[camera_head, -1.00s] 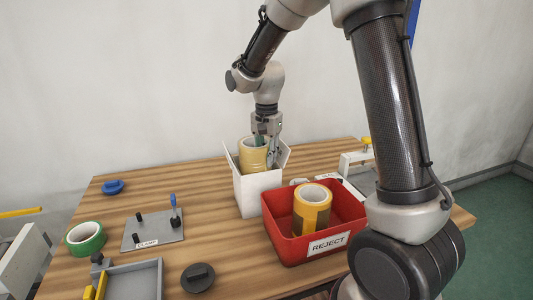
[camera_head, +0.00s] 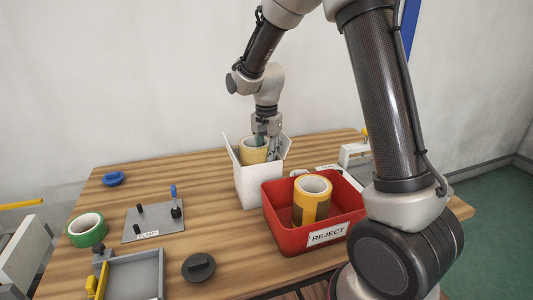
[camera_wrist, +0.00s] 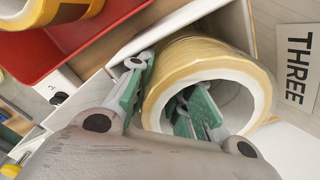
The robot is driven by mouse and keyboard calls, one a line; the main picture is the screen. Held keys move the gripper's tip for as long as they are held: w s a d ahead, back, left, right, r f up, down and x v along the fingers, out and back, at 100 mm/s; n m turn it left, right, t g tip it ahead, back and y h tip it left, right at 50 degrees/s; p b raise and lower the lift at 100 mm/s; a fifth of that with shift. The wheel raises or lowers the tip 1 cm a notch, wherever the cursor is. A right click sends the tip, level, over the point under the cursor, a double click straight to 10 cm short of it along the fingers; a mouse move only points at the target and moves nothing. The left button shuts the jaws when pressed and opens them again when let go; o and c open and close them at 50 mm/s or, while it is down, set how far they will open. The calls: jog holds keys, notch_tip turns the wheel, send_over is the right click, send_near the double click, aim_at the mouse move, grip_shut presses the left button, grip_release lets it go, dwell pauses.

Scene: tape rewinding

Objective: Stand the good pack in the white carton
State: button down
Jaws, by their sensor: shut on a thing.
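The good pack, a tan tape roll pack (camera_head: 252,152), is upright in the mouth of the white carton (camera_head: 260,187), partly below its rim. It also shows in the wrist view (camera_wrist: 190,56), with the carton wall close around it. My gripper (camera_head: 263,143) points down over the carton. In the wrist view my gripper (camera_wrist: 162,105) has green-padded fingers, one inside the roll's core and one outside, shut on the roll's wall. The bottom of the pack is hidden by the carton, so I cannot tell whether it touches the floor.
The red REJECT bin (camera_head: 283,234) beside the carton holds a yellow and brown roll (camera_head: 311,200). A green roll (camera_head: 87,230), a grey clamp plate (camera_head: 153,222), a blue ring (camera_head: 113,179) and a dark disc (camera_head: 198,267) lie to the left. Carton flaps stand open.

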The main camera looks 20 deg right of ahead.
aim_at(267, 144)
jog(key=shift+f, duration=0.4)
dwell(0.4)
jog(key=c, duration=1.2)
grip_release()
jog(key=shift+o, duration=1.1)
jog(key=shift+r, duration=3.5)
